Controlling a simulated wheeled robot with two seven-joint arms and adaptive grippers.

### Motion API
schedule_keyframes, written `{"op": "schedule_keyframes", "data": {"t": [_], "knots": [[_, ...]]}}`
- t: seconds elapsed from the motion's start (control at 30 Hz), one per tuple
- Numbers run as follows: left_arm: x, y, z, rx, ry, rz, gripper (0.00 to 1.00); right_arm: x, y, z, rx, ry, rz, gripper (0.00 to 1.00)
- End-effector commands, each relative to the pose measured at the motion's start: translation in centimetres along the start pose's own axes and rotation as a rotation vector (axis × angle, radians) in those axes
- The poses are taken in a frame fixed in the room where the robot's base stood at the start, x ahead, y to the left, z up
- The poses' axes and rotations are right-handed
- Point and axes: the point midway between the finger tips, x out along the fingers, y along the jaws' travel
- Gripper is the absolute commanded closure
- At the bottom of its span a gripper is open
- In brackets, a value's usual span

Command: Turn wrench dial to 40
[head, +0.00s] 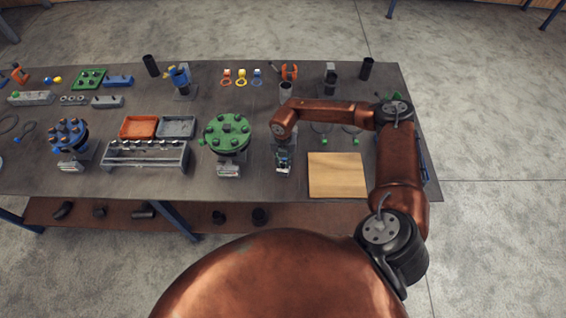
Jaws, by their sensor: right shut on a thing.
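My right gripper (284,160) points down at the front half of the workbench, below the bent copper wrist of my right arm. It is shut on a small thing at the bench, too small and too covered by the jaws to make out. No wrench dial or its numbers can be read in the head view. A green flanged disc (227,132) with bolts stands just left of the gripper. My left gripper is not in view.
A wooden board (337,174) lies right of the gripper. A grey rack (146,155), an orange tray (138,127) and a grey tray (176,126) stand left. Dark pipes and small clamps line the back. The workbench (215,187) has a clear front strip.

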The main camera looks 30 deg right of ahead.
Motion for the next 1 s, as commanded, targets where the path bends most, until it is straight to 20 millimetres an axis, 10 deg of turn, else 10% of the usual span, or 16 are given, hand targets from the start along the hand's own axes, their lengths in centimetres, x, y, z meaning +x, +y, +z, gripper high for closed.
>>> {"op": "schedule_keyframes", "data": {"t": [0.37,0.4,0.63,1.0], "knots": [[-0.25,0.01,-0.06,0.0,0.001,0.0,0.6,-0.05,0.05,0.06,0.078,-0.001,0.001,1.0],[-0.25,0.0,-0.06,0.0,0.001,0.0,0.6,-0.06,0.05,0.06,0.078,-0.001,0.001,0.82],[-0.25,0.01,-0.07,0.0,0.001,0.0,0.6,-0.05,0.03,0.05,0.077,-0.001,0.001,0.66],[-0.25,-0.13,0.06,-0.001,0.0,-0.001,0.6,-0.63,0.03,0.1,0.077,-0.002,0.002,0.65]]}}
